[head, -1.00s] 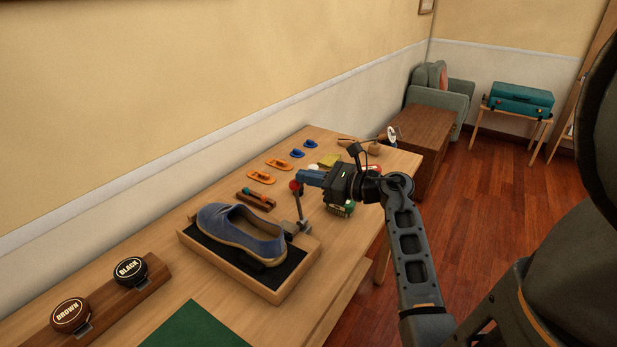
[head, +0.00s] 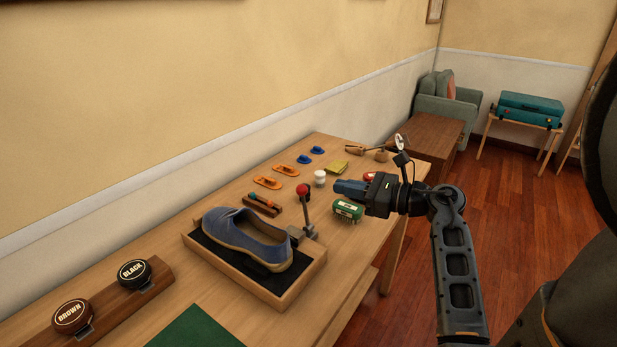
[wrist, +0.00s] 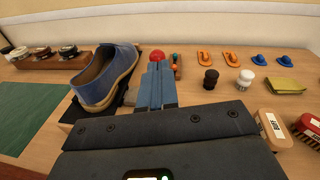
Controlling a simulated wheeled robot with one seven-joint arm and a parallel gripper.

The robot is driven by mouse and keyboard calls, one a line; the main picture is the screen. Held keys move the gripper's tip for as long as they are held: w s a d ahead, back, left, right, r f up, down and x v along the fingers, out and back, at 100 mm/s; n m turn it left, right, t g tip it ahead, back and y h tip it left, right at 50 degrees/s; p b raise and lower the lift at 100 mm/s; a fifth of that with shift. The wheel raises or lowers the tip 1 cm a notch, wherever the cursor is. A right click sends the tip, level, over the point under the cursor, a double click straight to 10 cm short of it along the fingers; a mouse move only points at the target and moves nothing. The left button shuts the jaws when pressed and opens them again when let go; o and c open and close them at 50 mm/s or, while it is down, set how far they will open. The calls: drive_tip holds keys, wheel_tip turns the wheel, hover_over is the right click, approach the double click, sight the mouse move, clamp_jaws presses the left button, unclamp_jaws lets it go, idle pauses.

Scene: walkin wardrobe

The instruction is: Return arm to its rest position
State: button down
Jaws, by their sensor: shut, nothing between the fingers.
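My gripper (head: 350,188) is shut and empty, held above the right part of the wooden table (head: 225,320) in the head view. Its closed blue fingers (wrist: 157,88) point forward in the wrist view. A blue shoe (head: 246,238) sits in a shallow wooden tray (head: 279,300) to the left of my gripper. A lever with a red knob (head: 303,190) stands upright at the tray's right end. My fingers are apart from the knob in the head view; the knob (wrist: 157,56) appears just beyond the fingertips in the wrist view.
A green-and-white brush (head: 348,211) lies below my gripper. A white-topped item (head: 320,178), orange pieces (head: 268,182) and blue pieces (head: 304,159) lie farther back. Black and brown round tins (head: 134,273) sit at the left. Open floor (head: 510,205) lies right of the table.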

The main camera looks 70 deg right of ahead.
drive_tip(key=w+a+r+m+t+y, duration=0.15)
drive_tip(key=a+m, duration=0.35)
drive_tip(key=a, duration=0.6)
drive_tip(key=a+r+m+t+y, duration=0.1)
drive_tip(key=a+m+t+y, duration=0.3)
drive_tip(key=a, duration=0.8)
drive_tip(key=s+a+f+m+g+h, duration=0.1)
drive_tip(key=s+a+m+g, duration=0.2)
drive_tip(key=m, duration=1)
drive_tip(key=s+a+f+m+g+h, duration=0.2)
drive_tip(key=s+a+m+g, duration=0.2)
drive_tip(key=s+a+m, duration=0.6)
drive_tip(key=a+m, duration=0.2)
drive_tip(key=m, duration=0.1)
drive_tip(key=shift+a+f+m, duration=0.3)
drive_tip(key=shift+a+m, duration=0.1)
